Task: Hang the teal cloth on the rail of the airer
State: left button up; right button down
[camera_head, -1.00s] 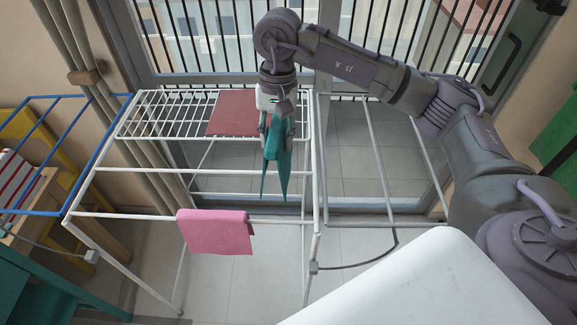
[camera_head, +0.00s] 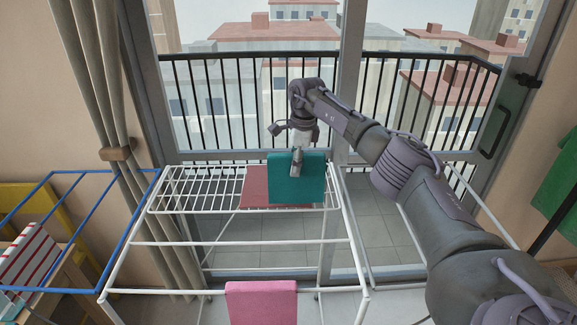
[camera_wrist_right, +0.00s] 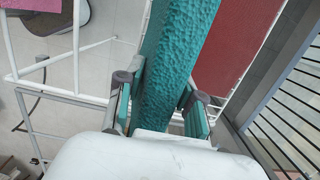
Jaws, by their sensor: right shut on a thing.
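The teal cloth (camera_head: 306,188) hangs from my right gripper (camera_head: 297,163), its broad face towards the head camera. The gripper is shut on its upper part. In the right wrist view the cloth (camera_wrist_right: 176,52) runs between the two fingers. The white airer (camera_head: 222,243) stands below and in front, with bare rails across its near half. The cloth is over the airer's rear slatted end, partly covering a red cloth (camera_head: 258,190) there. I cannot tell whether the teal cloth touches the airer. My left gripper is not in view.
A pink cloth (camera_head: 262,303) hangs on the airer's near rail. A blue-railed rack (camera_head: 60,288) and a striped cloth (camera_head: 30,252) are at the left. A curtain (camera_head: 120,150) and glazed balcony doors with a railing stand behind. A green cloth (camera_head: 556,185) hangs at the far right.

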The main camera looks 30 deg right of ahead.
jog(key=shift+s+a, duration=0.25)
jog(key=shift+s, duration=0.35)
jog(key=shift+s+a, duration=1)
jog(key=shift+s, duration=0.45)
jog(key=b, duration=0.3)
send_over(298, 241)
jog(key=f, duration=0.2)
jog(key=shift+w+f+b, duration=0.1)
jog(key=shift+f+b, duration=4.65)
jog(key=shift+f, duration=1.35)
jog(key=c, duration=0.7)
grip_release()
jog(key=shift+o, duration=0.2)
jog(key=shift+r, duration=0.1)
